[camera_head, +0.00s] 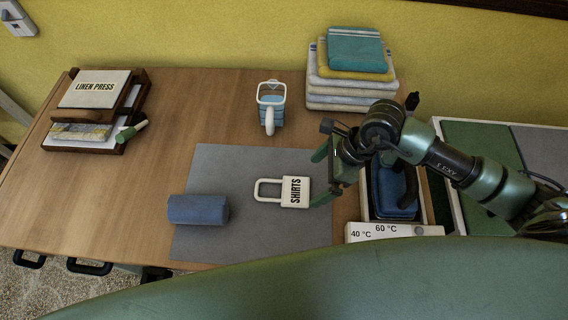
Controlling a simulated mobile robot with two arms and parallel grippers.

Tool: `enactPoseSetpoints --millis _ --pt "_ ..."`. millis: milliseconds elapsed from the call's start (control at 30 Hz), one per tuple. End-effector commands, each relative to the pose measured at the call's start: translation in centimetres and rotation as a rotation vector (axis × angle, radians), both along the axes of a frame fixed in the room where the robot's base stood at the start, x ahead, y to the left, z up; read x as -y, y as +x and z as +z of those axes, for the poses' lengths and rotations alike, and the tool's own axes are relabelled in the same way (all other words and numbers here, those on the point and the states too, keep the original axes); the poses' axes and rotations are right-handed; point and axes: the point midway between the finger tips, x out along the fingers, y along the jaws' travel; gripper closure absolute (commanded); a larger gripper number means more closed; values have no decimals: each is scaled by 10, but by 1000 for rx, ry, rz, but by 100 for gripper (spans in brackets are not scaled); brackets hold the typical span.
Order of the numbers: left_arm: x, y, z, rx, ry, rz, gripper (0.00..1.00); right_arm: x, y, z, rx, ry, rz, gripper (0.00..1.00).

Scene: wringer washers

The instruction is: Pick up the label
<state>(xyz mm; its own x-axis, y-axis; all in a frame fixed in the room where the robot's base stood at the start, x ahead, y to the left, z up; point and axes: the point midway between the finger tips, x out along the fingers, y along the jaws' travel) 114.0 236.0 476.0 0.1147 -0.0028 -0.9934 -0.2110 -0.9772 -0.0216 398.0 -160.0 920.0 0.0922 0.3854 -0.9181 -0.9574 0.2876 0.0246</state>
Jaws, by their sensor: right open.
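The label (295,192) is a cream tag marked "SHIRTS" with a looped handle on its left side. It lies flat on a grey mat (225,163) on the wooden table. My right gripper (317,178) is open just to the right of the label, its green fingers spread near the label's right edge. I cannot tell whether a finger touches the label. My left gripper is not in view.
A rolled blue cloth (198,209) lies left of the label. A handled scoop (270,105) stands behind the mat. Folded towels (347,75) are stacked at the back. A wooden tray (100,147) stands left. A box marked "60 °C" (395,231) stands right. The left tabletop (60,195) is clear.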

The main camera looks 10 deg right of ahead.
Motion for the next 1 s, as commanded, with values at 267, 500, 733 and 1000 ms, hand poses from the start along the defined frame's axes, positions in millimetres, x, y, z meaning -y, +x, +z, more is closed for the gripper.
enactPoseSetpoints --millis 267,500,733,1000 --pt "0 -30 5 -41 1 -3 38 -4 1 -14 9 -20 13 0" --pt "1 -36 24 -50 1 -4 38 -18 2 -38 6 -18 11 0" --pt "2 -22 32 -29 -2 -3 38 -29 6 -66 11 -19 12 0" --pt "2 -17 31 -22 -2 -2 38 -29 6 -70 12 -21 13 3"
